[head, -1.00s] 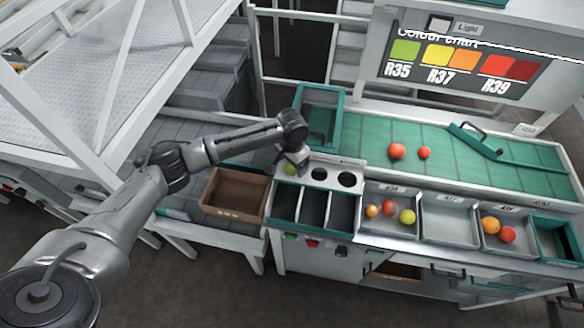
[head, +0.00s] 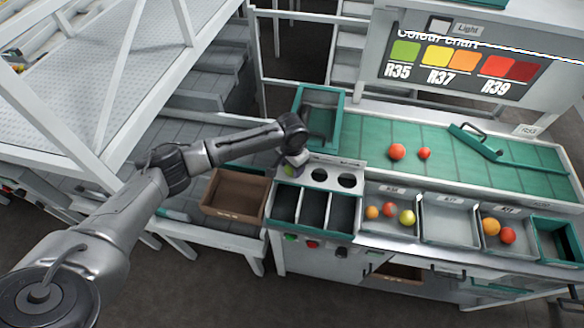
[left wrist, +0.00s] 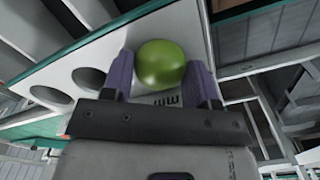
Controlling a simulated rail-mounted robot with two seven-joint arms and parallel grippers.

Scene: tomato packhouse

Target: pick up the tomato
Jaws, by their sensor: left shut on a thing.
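A green tomato (left wrist: 161,66) is between the two purple-grey fingers of my left gripper (left wrist: 162,88) in the left wrist view. The left gripper is shut on it. In the head view my left gripper (head: 292,166) is over the left end of the white panel with round holes, and the green tomato (head: 288,171) shows only partly below it. I cannot tell whether the tomato touches the panel. My right gripper is not in view.
The white hole panel (head: 334,172) has two open holes at right. Narrow dark bins (head: 314,208) lie in front, with a cardboard box (head: 234,194) at left. Trays (head: 450,218) at right hold several tomatoes. Two red tomatoes (head: 397,152) lie on the green belt (head: 360,140).

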